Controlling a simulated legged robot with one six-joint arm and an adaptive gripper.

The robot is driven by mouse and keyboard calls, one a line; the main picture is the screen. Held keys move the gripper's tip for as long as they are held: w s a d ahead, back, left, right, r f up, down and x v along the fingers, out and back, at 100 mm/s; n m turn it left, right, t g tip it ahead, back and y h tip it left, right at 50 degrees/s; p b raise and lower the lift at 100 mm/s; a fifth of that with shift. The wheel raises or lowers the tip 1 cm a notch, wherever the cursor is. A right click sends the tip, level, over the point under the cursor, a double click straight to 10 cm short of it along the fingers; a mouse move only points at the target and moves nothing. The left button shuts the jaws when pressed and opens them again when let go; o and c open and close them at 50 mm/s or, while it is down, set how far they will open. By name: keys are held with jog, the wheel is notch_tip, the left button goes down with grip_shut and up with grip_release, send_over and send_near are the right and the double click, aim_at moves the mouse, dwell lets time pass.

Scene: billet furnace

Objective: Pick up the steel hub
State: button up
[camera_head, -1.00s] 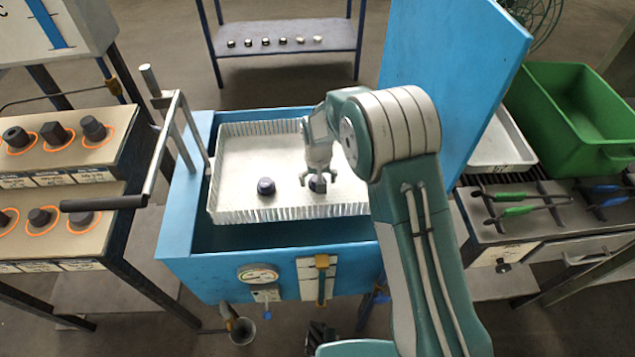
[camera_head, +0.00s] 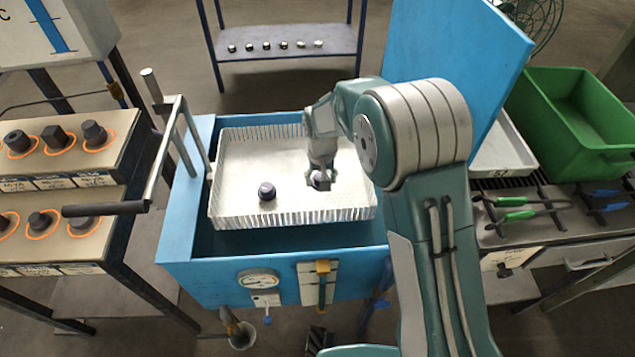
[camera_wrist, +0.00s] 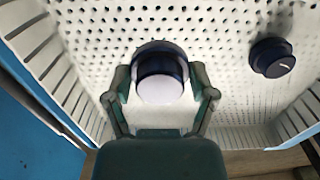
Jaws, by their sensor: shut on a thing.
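The steel hub (camera_wrist: 160,80) shows in the wrist view as a dark blue-black stepped round piece with a pale round top. My gripper (camera_wrist: 161,92) is shut on it, one finger on its left and one on its right. In the head view the hub (camera_head: 321,182) is a small dark piece under my gripper (camera_head: 321,174), at the front right of the white perforated basket (camera_head: 240,222). I cannot tell whether it touches the basket floor. The fingers partly hide it in the head view.
A second dark round part (camera_head: 267,191) sits in the basket to the left, apart from my gripper. The basket stands in a blue tank (camera_head: 270,270) with a raised blue lid (camera_head: 455,70). A railing handle (camera_head: 105,208) and a parts rack (camera_head: 60,190) stand left.

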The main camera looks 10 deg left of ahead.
jog(key=s+d+r, duration=0.6)
jog(key=s+r, duration=0.1)
jog(key=s, duration=0.3)
jog(key=shift+d+r, duration=0.25)
jog(key=shift+r, duration=0.15)
jog(key=shift+s, duration=0.2)
